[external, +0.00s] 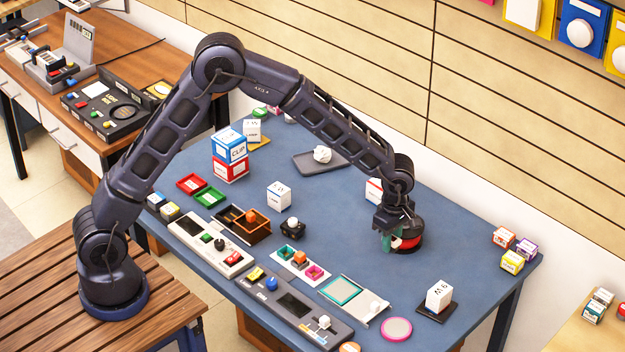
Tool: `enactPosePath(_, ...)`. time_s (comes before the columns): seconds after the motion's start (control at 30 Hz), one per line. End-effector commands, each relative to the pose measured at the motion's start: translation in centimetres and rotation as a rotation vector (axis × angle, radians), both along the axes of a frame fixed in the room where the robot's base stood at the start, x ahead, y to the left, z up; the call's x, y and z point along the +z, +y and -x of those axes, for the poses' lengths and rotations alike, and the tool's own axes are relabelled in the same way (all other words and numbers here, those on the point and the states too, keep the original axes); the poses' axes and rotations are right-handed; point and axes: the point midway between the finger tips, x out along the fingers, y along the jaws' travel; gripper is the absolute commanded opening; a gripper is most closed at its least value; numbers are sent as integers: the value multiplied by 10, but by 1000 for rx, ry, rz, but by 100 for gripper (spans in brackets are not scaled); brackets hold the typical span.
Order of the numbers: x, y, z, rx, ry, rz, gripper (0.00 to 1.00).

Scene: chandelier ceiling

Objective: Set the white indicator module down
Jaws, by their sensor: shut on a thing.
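My gripper (393,238) is at the right middle of the blue table (455,225), pointing down. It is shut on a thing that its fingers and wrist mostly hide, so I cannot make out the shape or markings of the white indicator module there. A red-topped round black piece (408,242) is right at the fingertips. I cannot tell whether it touches the held thing or the fingers. A green part (387,242) shows at the left of the fingers.
A white box (374,191) stands close behind my wrist. A grey tray (305,166) lies farther back. A white block (439,296) on a dark pad, a pink disc (397,329) and a teal-framed panel (342,290) are in front. Small coloured boxes (512,261) stand at the right edge.

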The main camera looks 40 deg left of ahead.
Motion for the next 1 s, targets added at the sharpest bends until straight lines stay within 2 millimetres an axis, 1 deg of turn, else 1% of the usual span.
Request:
enactPosePath(0.03, -13, 0, 0, 1, 4, -1, 3)
enactPosePath(0.1, -28, 0, 0, 0, 3, 0, 3)
enactPosePath(0.3, -66, 1, 0, 0, 3, -1, 3)
enactPosePath(0.4, -77, 0, 0, 1, 2, 1, 3)
enactPosePath(0.67, -92, 0, 0, 1, 2, 0, 3)
enactPosePath(0.9, -123, 1, 0, 2, 2, 0, 3)
enactPosePath(1.0, -126, 0, 0, 1, 0, 1, 3)
